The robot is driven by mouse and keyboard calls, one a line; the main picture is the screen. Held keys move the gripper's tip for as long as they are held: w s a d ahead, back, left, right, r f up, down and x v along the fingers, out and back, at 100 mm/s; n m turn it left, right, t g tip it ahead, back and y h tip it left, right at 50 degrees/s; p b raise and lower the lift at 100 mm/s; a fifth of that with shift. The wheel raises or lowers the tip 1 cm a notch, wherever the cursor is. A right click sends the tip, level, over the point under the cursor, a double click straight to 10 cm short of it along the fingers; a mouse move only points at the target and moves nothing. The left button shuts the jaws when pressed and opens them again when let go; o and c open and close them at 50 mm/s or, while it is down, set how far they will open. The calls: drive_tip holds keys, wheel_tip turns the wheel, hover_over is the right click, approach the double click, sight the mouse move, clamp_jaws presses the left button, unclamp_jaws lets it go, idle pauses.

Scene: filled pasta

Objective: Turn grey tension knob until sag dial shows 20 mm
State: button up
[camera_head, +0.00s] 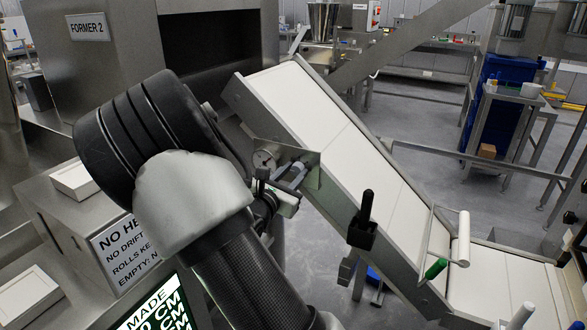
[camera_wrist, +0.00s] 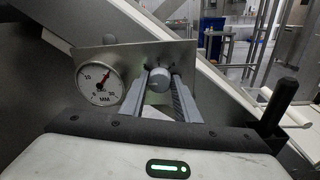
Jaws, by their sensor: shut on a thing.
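The grey tension knob (camera_wrist: 160,79) is a round grey knob on a metal plate, seen in the wrist view. My gripper (camera_wrist: 160,83) is shut on it, one finger on each side. The sag dial (camera_wrist: 100,84) is a white round gauge marked MM, left of the knob on the same plate. Its red needle points up and to the right; the small numbers are too blurred for an exact reading. In the head view my gripper (camera_head: 298,172) is at the plate beside the dial (camera_head: 264,159), and the knob is hard to make out.
A white conveyor belt (camera_head: 340,135) slopes down to the right behind the plate. A black upright handle (camera_head: 366,205) stands to the right of my gripper, and a green-handled part (camera_head: 435,268) is lower right. A warning sign (camera_head: 124,252) is on the cabinet at left.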

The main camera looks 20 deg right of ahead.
idle(0.3)
drive_tip(key=o, duration=1)
drive_tip(key=shift+o, duration=0.2)
drive_tip(key=p+v, duration=0.1)
drive_tip(key=v, duration=1.6)
drive_tip(key=shift+a, duration=0.2)
drive_tip(key=shift+s+r, duration=0.1)
drive_tip(key=shift+s, duration=0.05)
